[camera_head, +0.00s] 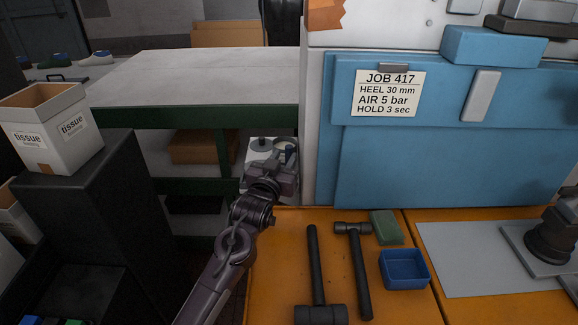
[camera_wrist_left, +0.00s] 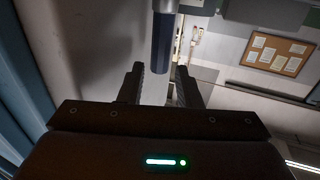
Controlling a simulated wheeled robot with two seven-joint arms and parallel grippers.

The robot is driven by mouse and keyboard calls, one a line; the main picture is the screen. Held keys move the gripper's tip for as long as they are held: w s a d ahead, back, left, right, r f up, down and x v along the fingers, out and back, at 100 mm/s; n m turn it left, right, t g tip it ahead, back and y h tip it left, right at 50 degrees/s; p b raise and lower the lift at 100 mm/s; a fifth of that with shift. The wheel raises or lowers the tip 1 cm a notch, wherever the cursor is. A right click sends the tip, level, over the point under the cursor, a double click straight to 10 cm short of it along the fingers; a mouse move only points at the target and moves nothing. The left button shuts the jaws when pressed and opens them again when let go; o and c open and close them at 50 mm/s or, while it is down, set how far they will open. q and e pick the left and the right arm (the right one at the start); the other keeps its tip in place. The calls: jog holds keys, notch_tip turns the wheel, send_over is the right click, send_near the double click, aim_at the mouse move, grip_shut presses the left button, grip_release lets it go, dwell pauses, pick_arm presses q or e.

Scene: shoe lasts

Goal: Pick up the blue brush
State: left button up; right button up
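A dark blue upright handle, apparently the blue brush (camera_head: 290,154), shows just past my left gripper in the head view. In the left wrist view the blue handle (camera_wrist_left: 162,42) hangs in line with the gap between my left fingers, with a pale grey part at the top edge. My left gripper (camera_wrist_left: 160,85) has its fingers apart, with visible space beside the handle. In the head view my left gripper (camera_head: 276,170) is low beside the blue machine and partly covers what lies beyond it. The brush's far end is hidden.
The orange bench (camera_head: 270,285) holds two hammers (camera_head: 317,265), a green block (camera_head: 386,227) and a blue tray (camera_head: 404,268). The blue machine (camera_head: 440,150) stands close on the right. A green-edged table (camera_head: 200,80) is behind. A tissue box (camera_head: 50,125) stands at left.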

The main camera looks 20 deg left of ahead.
pick_arm(q)
jog(key=shift+w+d, duration=0.1)
jog(key=shift+w, duration=1.05)
jog(key=shift+s, duration=0.1)
jog(key=c, duration=0.7)
grip_shut()
